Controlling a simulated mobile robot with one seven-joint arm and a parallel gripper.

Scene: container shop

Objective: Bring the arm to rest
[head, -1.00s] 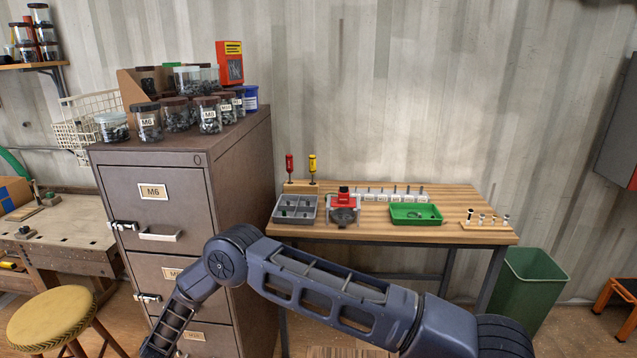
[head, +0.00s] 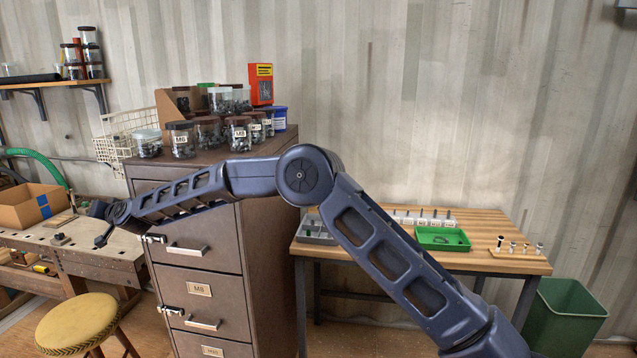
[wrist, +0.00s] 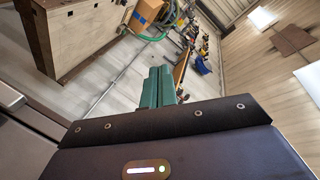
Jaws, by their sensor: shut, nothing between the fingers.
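My arm (head: 380,250) rises from the lower right in the head view to a raised elbow, then reaches left across the front of the filing cabinet (head: 190,290). My gripper (head: 102,238) is at the arm's far left end, in front of the wooden workbench (head: 85,260) in the picture. In the wrist view its two teal fingers (wrist: 160,82) are together, with nothing between them. The arm hides part of the cabinet's top drawer and the left part of the work table (head: 480,222).
A stool (head: 75,322) is below the gripper in the picture. A green tray (head: 440,238) lies on the table, with a green bin (head: 562,310) beside it. A cardboard box (head: 30,205) is on the workbench.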

